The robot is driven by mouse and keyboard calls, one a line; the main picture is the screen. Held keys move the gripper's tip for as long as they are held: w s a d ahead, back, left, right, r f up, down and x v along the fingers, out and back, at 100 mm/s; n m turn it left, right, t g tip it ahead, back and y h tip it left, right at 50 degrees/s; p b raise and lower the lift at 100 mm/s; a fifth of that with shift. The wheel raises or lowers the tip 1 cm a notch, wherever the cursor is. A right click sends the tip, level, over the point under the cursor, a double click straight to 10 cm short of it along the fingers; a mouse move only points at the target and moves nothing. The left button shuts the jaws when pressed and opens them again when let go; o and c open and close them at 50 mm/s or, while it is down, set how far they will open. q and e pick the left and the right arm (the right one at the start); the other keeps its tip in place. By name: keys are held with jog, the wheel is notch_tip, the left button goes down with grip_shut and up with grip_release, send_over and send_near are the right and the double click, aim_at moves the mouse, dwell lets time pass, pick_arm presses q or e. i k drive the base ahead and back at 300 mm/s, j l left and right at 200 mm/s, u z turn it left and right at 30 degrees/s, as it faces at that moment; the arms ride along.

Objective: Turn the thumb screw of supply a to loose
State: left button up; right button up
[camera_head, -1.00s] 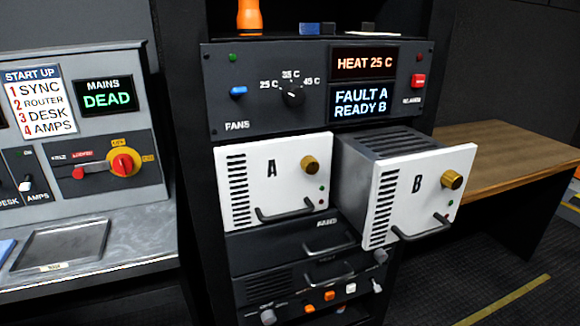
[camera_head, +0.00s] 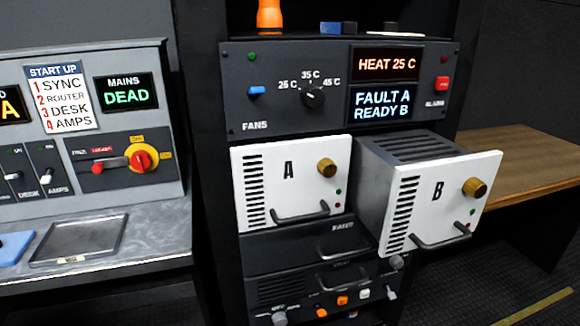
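Supply A (camera_head: 293,182) is a white-fronted unit in the black rack, marked "A", with vent slots at its left. Its brass thumb screw (camera_head: 327,168) sits at the upper right of its face. A dark handle (camera_head: 300,214) runs along its lower edge, and small red and green lights show by the right edge. Supply B (camera_head: 440,205) is to its right and stands further out of the rack, with its own brass thumb screw (camera_head: 474,187). Whether either screw is tight or loose cannot be told. Neither of my grippers is in view.
A fan panel (camera_head: 330,90) above reads "HEAT 25 C" and "FAULT A READY B". Darker rack units with knobs are below. A console (camera_head: 85,130) with a steel top stands at left, a wooden table (camera_head: 530,160) at right. Supply B juts out beside A.

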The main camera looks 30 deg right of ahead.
aim_at(326, 167)
jog(key=l+u, duration=0.35)
jog(key=k+l+u, duration=0.1)
jog(key=l+u, duration=0.25)
jog(key=k+l+u, duration=0.1)
jog(key=l+u, duration=0.15)
jog(key=k+l+u, duration=0.35)
jog(key=k+l, duration=0.15)
jog(key=l, duration=0.25)
jog(key=k+l+u, duration=0.1)
jog(key=k+l, duration=0.15)
jog(key=l, duration=0.2)
jog(key=k+l, duration=0.25)
jog(key=l, duration=0.2)
jog(key=u, duration=0.05)
